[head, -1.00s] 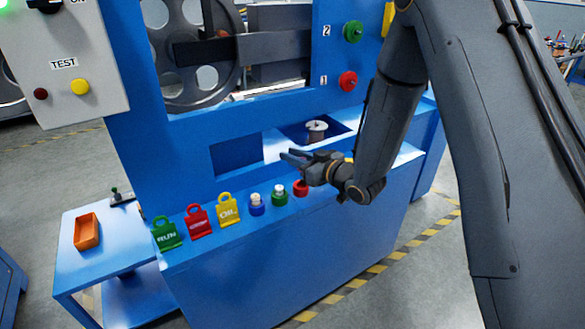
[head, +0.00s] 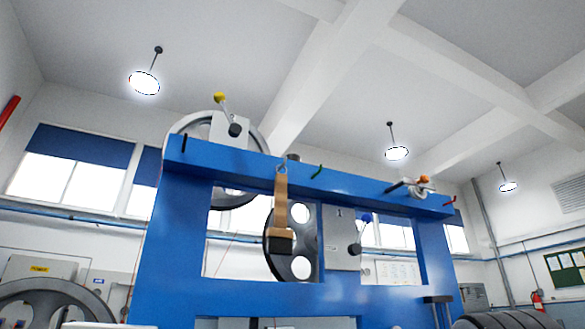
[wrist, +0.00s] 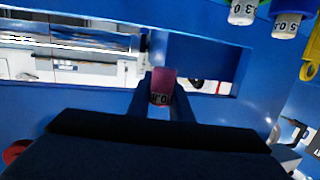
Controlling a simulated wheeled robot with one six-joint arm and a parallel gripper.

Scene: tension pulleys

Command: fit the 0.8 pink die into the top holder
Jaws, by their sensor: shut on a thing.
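The pink die (wrist: 163,78) is between the fingertips of my gripper (wrist: 160,95) in the wrist view. In the head view neither my gripper nor the die shows. That view looks up at the machine's blue upper frame (head: 270,171). I cannot tell which part there is the top holder.
Two labelled dies, one with green (wrist: 242,12) and one with blue (wrist: 286,24), are at the upper right of the wrist view. A yellow tag (wrist: 311,60) is close to them. In the head view, a brown hanging piece (head: 281,205) and a yellow-knobbed lever (head: 219,98) are on the frame.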

